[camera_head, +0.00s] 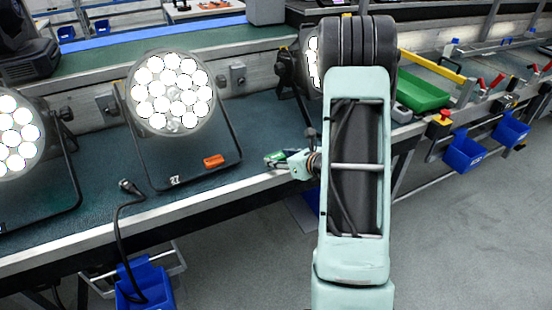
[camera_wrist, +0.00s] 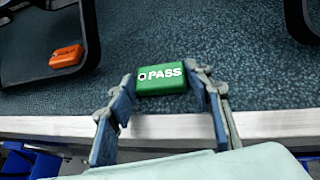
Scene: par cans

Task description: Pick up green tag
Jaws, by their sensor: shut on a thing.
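The green tag (camera_wrist: 161,79), marked "PASS" in white letters, sits between the fingertips of my gripper (camera_wrist: 161,88) in the wrist view. The fingers press on its left and right sides, close to the dark bench top. I cannot tell whether the tag touches the bench or is just above it. In the head view my gripper (camera_head: 288,160) is at the front edge of the bench, partly hidden by my own arm. A bit of green shows at its fingers.
Another lit par can (camera_head: 15,130) stands at far left. A black cable (camera_head: 117,225) hangs over the bench edge. A green bin (camera_head: 420,88) is right.

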